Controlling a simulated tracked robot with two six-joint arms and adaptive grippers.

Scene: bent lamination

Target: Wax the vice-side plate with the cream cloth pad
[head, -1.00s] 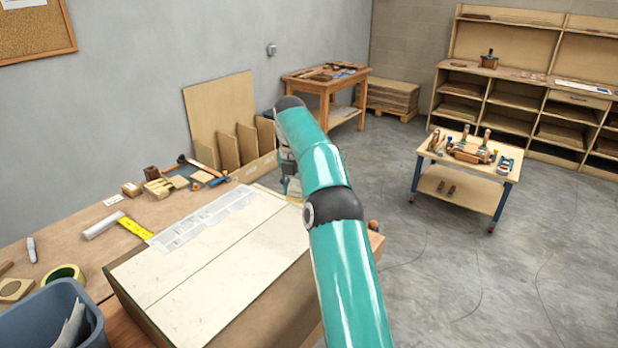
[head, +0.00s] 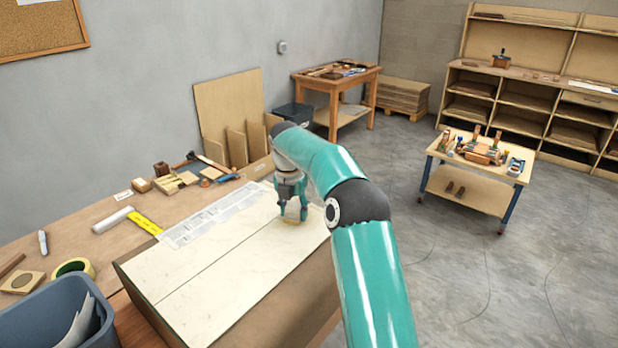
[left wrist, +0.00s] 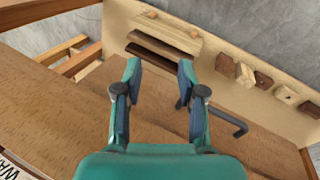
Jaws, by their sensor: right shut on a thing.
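Two pale plates lie side by side on a box-like form on the bench, with a dark seam between them. The right-hand plate (head: 235,285) has a bare, faintly mottled top; I cannot tell from a vice which is the vice-side one, as no vice shows clearly. My right gripper (head: 292,208) is shut on the cream cloth pad (head: 292,220), near the far end of the right-hand plate. The pad appears at or just above the surface; its contact is too small to tell. My left gripper (left wrist: 159,66) is open and empty in the left wrist view.
Printed sheets (head: 215,215) lie along the plates' left edge. A yellow strip (head: 145,223), tape roll (head: 73,268) and grey bin (head: 55,318) are on the left. A small cart (head: 475,185) stands on open floor.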

